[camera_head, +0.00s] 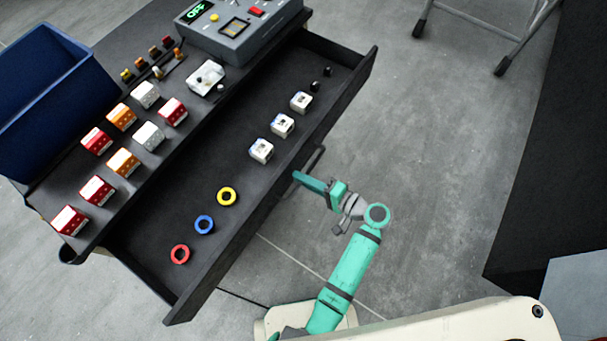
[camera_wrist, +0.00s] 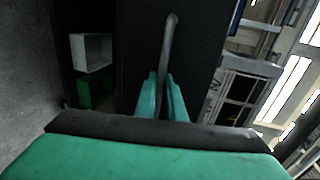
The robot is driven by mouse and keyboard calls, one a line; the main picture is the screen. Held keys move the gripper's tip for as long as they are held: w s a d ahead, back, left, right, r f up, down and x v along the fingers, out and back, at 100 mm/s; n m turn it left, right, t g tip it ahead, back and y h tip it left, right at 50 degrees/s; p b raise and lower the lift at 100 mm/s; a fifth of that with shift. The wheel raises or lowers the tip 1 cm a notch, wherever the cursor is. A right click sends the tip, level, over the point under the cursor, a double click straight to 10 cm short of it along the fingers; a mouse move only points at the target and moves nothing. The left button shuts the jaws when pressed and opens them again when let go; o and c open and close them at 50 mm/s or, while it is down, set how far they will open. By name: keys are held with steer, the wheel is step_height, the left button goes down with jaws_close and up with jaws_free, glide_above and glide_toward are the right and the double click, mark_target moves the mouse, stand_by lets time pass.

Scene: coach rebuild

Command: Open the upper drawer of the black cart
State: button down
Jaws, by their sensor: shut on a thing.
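The black cart (camera_head: 50,190) stands at the left in the head view. Its upper drawer (camera_head: 230,245) is pulled out well toward my arm. Inside lie a red, a blue and a yellow ring, several white blocks and small black pieces. My gripper (camera_head: 303,178) is at the middle of the drawer front. In the wrist view my gripper (camera_wrist: 163,88) has its two fingers around the grey bar handle (camera_wrist: 169,40) and is shut on it. In the head view the handle (camera_head: 316,160) shows partly beside the fingers.
On the cart top are a blue bin (camera_head: 50,100), several red, orange and white blocks, small fittings and a grey control box (camera_head: 240,30). A dark block (camera_head: 550,150) stands at the right. The grey floor between is clear.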

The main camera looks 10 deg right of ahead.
steer(key=shift+a, duration=0.1)
steer(key=c, duration=2.1)
jaws_free()
steer(key=v, duration=1.1)
steer(key=shift+f, duration=0.1)
